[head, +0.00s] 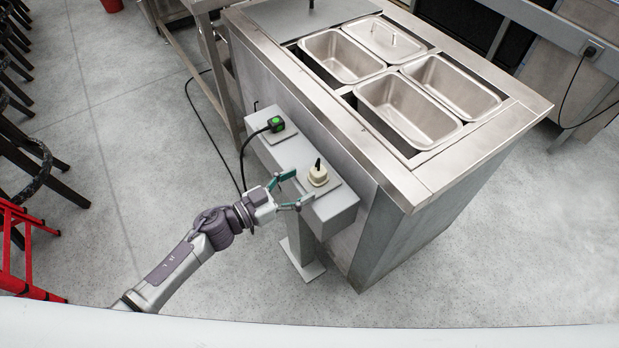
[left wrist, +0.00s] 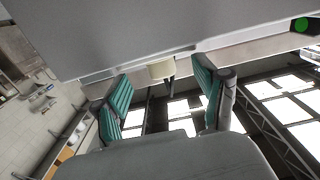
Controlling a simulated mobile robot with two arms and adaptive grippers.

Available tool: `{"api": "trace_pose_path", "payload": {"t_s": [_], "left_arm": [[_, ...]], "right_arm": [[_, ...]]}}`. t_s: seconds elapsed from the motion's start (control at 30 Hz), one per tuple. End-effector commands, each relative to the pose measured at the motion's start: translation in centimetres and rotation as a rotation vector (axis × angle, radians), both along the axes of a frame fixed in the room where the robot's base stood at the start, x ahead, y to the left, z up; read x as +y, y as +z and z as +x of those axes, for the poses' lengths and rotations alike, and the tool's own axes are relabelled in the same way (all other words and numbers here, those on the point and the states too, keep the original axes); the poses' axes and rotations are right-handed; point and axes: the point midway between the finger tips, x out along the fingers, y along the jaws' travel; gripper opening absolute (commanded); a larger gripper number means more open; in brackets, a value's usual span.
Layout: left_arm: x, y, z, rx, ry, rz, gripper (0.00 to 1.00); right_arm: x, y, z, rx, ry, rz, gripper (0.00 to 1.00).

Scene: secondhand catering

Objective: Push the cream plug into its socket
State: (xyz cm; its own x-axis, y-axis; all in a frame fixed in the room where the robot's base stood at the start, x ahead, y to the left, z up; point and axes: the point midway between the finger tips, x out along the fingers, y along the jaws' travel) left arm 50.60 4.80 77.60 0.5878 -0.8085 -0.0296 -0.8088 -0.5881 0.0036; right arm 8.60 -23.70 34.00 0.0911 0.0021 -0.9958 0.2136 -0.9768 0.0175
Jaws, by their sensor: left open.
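The cream plug (head: 318,176) stands upright on a square grey socket plate (head: 333,190) at the near end of a grey box-shaped pedestal (head: 268,160). A short black stub points up from its top. I cannot tell whether the plug is fully seated; its underside is hidden. My left gripper (head: 301,186) is open and empty just left of the plug, its two green-padded fingers pointing toward it. In the left wrist view the plug (left wrist: 161,69) shows beyond and between the open fingers (left wrist: 162,72), with no visible contact. My right gripper is not in view.
A black plug with a green top (head: 276,124) sits at the pedestal's far end, with a black cable (head: 241,160) hanging down to the floor. A steel counter with several pans (head: 390,185) stands right behind the pedestal. Red metal frames (head: 20,255) stand far left.

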Motion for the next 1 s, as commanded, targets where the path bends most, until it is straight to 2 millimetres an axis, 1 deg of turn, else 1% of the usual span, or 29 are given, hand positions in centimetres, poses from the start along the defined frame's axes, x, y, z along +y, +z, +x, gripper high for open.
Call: {"api": "trace_pose_path", "payload": {"t_s": [0.03,0.2,0.3,0.4,0.57,1.0], "left_arm": [[1.0,-0.1,-0.8,0.004,0.0,0.003,0.72],[3.9,0.0,-2.9,0.003,-0.001,0.003,0.72],[5.2,0.1,-3.8,0.003,0.0,0.002,0.72],[6.0,0.2,-4.4,0.002,0.0,0.0,0.72],[6.5,0.3,-4.8,0.0,-0.001,0.0,0.72],[6.5,0.3,-4.7,0.0,0.0,0.0,0.72]], "right_arm": [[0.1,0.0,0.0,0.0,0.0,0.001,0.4],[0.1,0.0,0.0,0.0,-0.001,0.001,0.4],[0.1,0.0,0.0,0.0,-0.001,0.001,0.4],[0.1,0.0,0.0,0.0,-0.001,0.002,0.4],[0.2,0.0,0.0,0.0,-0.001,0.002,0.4],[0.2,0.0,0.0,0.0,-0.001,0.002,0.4]]}}
